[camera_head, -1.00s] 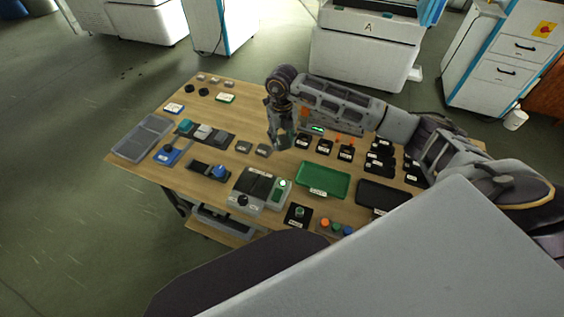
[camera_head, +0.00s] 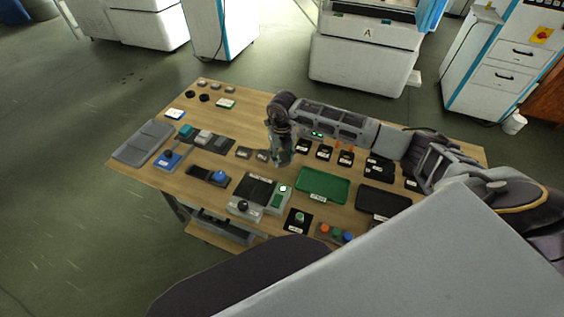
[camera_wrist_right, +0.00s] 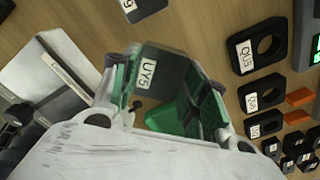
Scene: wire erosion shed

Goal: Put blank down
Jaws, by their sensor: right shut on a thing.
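My right gripper (camera_head: 280,158) is low over the middle of the wooden table in the head view. In the right wrist view my right gripper (camera_wrist_right: 165,95) is shut on a dark grey blank (camera_wrist_right: 172,72) with a white label reading UY5, held between its green-lined fingers. In the head view the held blank is hidden or too small to make out. Two grey blanks (camera_head: 244,152) sit on the table just left of the gripper. Whether the held blank touches the table cannot be told. My left gripper is not in view.
A green tray (camera_head: 323,184) and a black tray (camera_head: 383,200) lie front right of the gripper. A grey balance-like device (camera_head: 258,193) stands in front. Black labelled blocks with holes (camera_wrist_right: 262,45) are to the right. A grey tray (camera_head: 143,143) lies at the left edge.

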